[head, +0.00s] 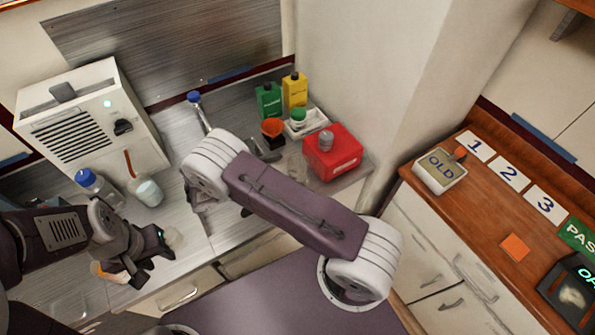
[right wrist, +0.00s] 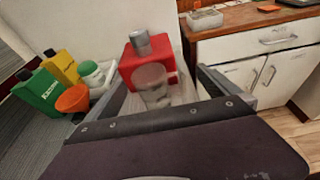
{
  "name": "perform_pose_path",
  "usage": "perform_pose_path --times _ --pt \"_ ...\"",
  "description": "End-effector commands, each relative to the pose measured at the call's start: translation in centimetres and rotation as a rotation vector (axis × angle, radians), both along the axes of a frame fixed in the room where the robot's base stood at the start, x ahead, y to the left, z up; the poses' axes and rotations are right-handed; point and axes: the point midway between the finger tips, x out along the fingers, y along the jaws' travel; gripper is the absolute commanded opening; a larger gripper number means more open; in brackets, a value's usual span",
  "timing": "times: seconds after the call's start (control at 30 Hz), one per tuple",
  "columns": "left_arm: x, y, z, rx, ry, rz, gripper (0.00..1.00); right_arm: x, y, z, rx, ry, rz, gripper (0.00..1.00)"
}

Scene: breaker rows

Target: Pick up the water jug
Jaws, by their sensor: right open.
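A clear bottle with a blue cap (head: 97,188) stands on the counter before the white machine. A clear vessel holding pale liquid (head: 149,192) stands to its right. I cannot tell which clear vessel is the water jug. My right gripper (right wrist: 160,92) is open, with a clear cup-like vessel (right wrist: 152,78) seen between its fingers, not visibly gripped. In the head view my right arm mostly hides that gripper. My left gripper (head: 150,260) is low over the counter's front edge, beside a small pale object (head: 173,238); its jaw state is unclear.
A red canister (head: 333,160) stands at the counter's right end, with green (head: 268,102) and yellow (head: 295,92) bottles and an orange funnel (head: 272,128) nearby. A blue-capped tube (head: 197,106) is behind my right arm. A wooden counter (head: 470,205) is at right.

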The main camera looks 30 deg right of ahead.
Motion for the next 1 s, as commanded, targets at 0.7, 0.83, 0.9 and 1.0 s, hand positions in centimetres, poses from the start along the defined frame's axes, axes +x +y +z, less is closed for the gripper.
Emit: perform_pose_path --times 0.7,0.83,0.9,1.0 --pt "0.0 0.0 4.0 0.0 -0.001 0.0 0.36 0.7 -8.5 -2.6 0.0 0.0 -0.005 1.0" --pt "0.0 0.0 3.8 0.0 -0.001 0.0 0.36 0.7 -8.7 -2.8 0.001 -0.001 -0.003 1.0" --pt "0.0 0.0 3.8 0.0 0.0 0.0 0.36 0.7 -8.7 -2.8 0.001 -0.001 -0.003 1.0" --pt "0.0 0.0 3.8 0.0 0.0 0.0 0.36 0.7 -8.6 -2.8 0.001 -0.001 -0.003 0.78"
